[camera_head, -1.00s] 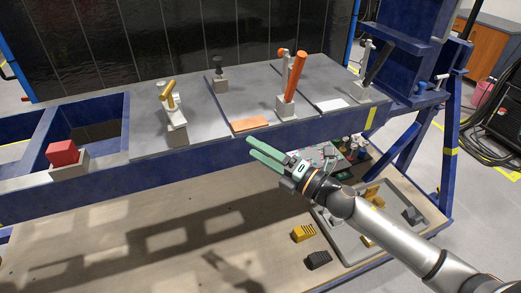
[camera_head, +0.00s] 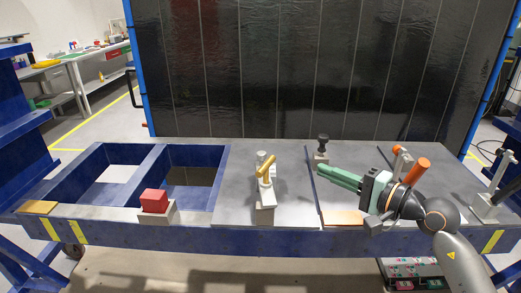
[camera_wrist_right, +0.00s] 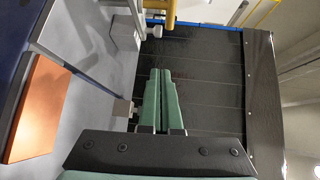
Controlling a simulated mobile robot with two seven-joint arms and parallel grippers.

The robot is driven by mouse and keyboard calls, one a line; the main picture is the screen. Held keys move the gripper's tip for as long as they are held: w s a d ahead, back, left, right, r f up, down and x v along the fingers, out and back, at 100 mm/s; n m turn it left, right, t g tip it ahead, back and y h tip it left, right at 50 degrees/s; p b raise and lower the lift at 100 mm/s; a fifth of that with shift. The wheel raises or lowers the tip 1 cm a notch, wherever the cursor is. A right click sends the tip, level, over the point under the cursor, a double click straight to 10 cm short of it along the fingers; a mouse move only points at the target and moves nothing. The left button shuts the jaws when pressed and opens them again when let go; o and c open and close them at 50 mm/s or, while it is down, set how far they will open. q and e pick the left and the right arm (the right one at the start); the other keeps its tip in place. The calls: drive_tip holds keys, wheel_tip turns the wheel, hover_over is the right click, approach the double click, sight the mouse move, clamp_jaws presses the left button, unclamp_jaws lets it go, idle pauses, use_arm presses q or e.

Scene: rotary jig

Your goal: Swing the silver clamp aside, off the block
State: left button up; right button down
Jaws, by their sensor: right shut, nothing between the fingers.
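A silvery clamp (camera_head: 499,175) with a tilted lever rises from a pale base at the far right of the bench in the head view. Its contact with a block is hard to make out. A grey clamp with a gold handle (camera_head: 265,168) stands on a grey block (camera_head: 265,214) mid-bench. My right gripper (camera_head: 319,171) is shut and empty, above the bench between the gold-handled clamp and an orange-handled clamp (camera_head: 414,173), pointing left. Its closed green fingers also show in the right wrist view (camera_wrist_right: 160,73), apart from anything. My left gripper is out of view.
A black-knobbed post (camera_head: 322,147) stands behind my right fingers. An orange plate (camera_head: 342,217) lies near the front edge and shows in the wrist view (camera_wrist_right: 40,108). A red block (camera_head: 153,201) sits in a grey holder left of centre. Open frame bays lie left.

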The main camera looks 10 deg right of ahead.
drive_tip(key=shift+n+h, duration=0.3)
drive_tip(key=shift+n, duration=0.2)
drive_tip(key=p+x, duration=0.1)
drive_tip(key=x, duration=0.3)
drive_tip(key=p+x, duration=0.1)
drive_tip(key=x, duration=0.3)
drive_tip(key=a+p+x, duration=0.1)
drive_tip(key=p+x, duration=0.1)
drive_tip(key=x, duration=0.2)
drive_tip(key=shift+s+r, duration=0.1)
drive_tip(key=shift+s, duration=0.15)
drive_tip(key=shift+w+a, duration=0.1)
drive_tip(key=shift+a, duration=0.55)
drive_tip(key=shift+f, duration=0.25)
